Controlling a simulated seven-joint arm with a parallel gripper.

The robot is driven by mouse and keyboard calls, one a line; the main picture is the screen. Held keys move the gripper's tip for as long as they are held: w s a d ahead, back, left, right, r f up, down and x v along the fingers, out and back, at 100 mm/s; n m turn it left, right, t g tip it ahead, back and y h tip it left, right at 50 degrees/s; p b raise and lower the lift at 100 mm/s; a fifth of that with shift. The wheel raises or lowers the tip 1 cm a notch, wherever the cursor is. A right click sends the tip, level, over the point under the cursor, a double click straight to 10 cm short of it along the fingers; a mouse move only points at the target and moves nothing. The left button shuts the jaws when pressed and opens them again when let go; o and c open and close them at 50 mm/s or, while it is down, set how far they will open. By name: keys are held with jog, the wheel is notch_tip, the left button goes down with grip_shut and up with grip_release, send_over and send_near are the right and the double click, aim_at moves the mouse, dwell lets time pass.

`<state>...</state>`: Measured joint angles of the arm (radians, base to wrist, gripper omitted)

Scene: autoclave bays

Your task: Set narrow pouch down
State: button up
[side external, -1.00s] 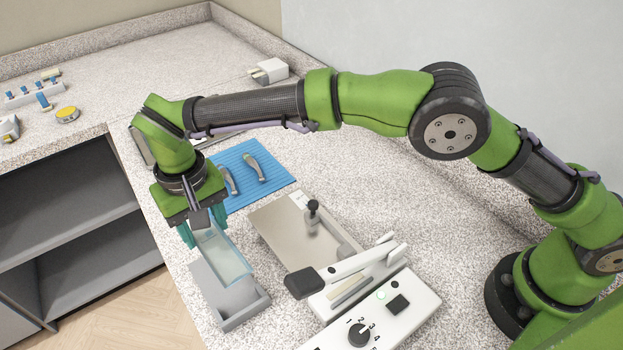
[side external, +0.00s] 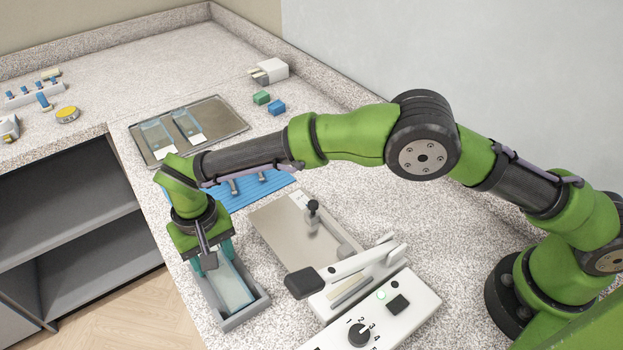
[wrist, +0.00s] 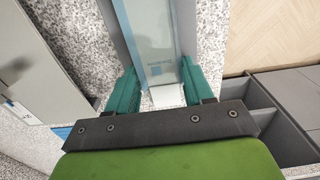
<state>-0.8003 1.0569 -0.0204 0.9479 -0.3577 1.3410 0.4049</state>
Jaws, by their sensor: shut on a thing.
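The narrow pouch (side external: 231,289) is a long, clear bluish strip lying lengthwise within the outline of the grey open trough (side external: 264,301). I cannot tell whether it rests on the trough floor. My gripper (side external: 217,259) points down at the pouch's far end, with its teal fingers shut on it. In the wrist view the pouch (wrist: 152,40) runs up between the teal fingers of the gripper (wrist: 162,92), and its white end shows between them. The fingertips partly hide that end.
A white sealer (side external: 385,315) with a dark-handled lever and a metal plate (side external: 290,232) stands close on the right. A blue mat (side external: 262,184) with tools lies behind. A metal tray (side external: 222,122) holds two pouches. Green (side external: 261,98) and blue (side external: 277,107) blocks stand beside it.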

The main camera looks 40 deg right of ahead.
jog(key=shift+f, duration=0.1)
jog(key=o, duration=1)
